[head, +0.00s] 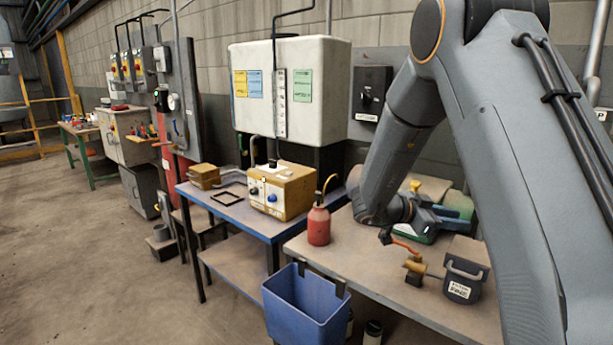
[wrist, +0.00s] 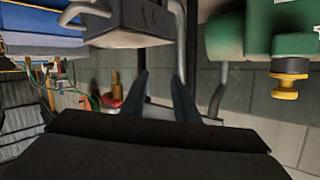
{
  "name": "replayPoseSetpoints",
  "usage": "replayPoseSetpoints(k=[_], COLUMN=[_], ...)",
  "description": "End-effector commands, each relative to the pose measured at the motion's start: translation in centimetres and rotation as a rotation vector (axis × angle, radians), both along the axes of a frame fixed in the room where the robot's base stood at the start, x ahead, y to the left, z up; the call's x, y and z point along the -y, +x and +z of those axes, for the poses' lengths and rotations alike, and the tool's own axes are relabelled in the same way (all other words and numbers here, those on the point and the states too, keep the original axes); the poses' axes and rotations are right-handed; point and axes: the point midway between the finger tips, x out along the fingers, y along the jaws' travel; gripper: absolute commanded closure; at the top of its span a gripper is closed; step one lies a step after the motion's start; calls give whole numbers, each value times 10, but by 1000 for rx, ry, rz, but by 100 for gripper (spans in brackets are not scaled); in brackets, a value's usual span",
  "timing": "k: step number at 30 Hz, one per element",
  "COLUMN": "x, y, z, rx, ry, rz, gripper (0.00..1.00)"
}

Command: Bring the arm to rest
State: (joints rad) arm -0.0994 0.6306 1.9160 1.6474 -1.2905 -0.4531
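My arm (head: 405,125) comes down from the upper right in the head view and bends low over the right-hand bench. Its wrist end is near the green device there; the fingertips cannot be made out in that view. In the wrist view my gripper (wrist: 158,78) shows two dark fingers spread apart. No object shows between them, only a dark post and the wall behind. The gripper is open and empty.
The bench (head: 370,275) holds a red bottle (head: 318,226), a dark labelled box (head: 466,274), a brass fitting (head: 414,266) and a green device (head: 457,206). A yellow box (head: 283,192) is on the blue table (head: 235,212). The floor at left is clear.

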Motion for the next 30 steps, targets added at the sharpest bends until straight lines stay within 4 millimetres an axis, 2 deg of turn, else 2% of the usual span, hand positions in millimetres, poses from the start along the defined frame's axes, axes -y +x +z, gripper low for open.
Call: replayPoseSetpoints(k=[3, 6, 8, 11, 14, 17, 19, 21, 24, 27, 30], x=[-19, -51, -74, -115, -154, -184, -196, -203, -201, -193, -187], y=[36, 54, 56, 43, 10, -41, -86, -131, -190, -234, -262], z=[4, 1, -3, -15, -31, -50, -63, -73, -83, -88, -89], rx=[36, 19, -11, -97, -225, -393, -531, -668, -850, -993, -1082], ry=[95, 185, 243, 345, 448, 547, 612, 665, 717, 749, 765], rz=[280, 510, 641, 843, 1019, 1160, 1232, 1285, 1320, 1325, 1319], gripper=[72, 72, 72, 72, 72, 72, 72, 72, 72, 72, 72])
